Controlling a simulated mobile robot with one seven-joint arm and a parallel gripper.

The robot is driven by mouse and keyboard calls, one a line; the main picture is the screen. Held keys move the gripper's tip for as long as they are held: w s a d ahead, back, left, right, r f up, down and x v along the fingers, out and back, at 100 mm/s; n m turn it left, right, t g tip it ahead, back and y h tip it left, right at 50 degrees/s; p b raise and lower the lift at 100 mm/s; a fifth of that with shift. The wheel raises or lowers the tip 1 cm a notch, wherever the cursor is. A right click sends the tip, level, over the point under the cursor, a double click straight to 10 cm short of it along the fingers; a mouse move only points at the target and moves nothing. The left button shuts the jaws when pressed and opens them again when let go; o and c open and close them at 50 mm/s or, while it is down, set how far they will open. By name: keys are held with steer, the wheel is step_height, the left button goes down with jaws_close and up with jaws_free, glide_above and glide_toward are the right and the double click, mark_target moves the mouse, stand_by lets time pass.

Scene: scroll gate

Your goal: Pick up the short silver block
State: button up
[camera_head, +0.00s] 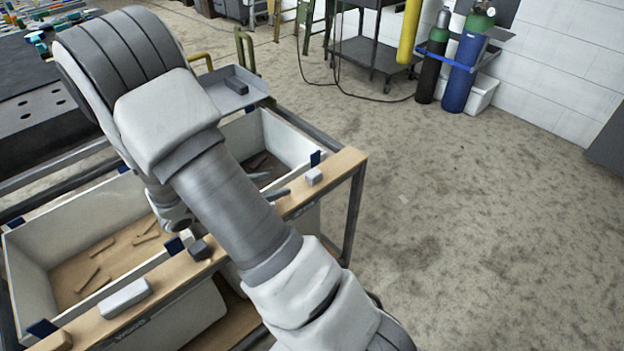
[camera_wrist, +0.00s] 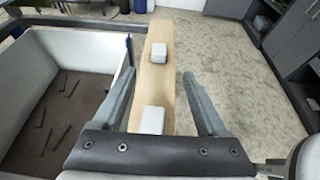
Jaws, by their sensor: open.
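A short pale silver block (camera_head: 314,177) sits on the wooden ledge (camera_head: 344,163) near its far right end. In the wrist view one pale block (camera_wrist: 158,52) sits on the ledge beyond my fingertips. A second pale block (camera_wrist: 152,120) sits nearer, its lower end cut off by my gripper's body; I cannot tell its full length. My gripper (camera_wrist: 159,75) is open and empty, its fingers either side of the ledge's line. In the head view my forearm hides most of the gripper (camera_head: 270,185), and only finger ends show.
A longer silver block (camera_head: 126,298), a dark block (camera_head: 200,249) and a brown block (camera_head: 55,341) sit farther left on the ledge. White bins (camera_head: 85,225) holding loose sticks adjoin it. A grey tray (camera_head: 237,90) stands behind. The floor at right is clear.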

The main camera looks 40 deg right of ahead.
mark_target(311, 174)
steer(key=b+x, duration=0.2)
steer(key=x, duration=0.8)
steer(key=shift+s+f+b, duration=0.1)
steer(key=shift+b, duration=0.2)
steer(key=b+x, duration=0.2)
steer(key=x, duration=0.3)
steer(key=shift+a+f, duration=0.15)
steer(key=shift+d, duration=0.25)
jaws_close()
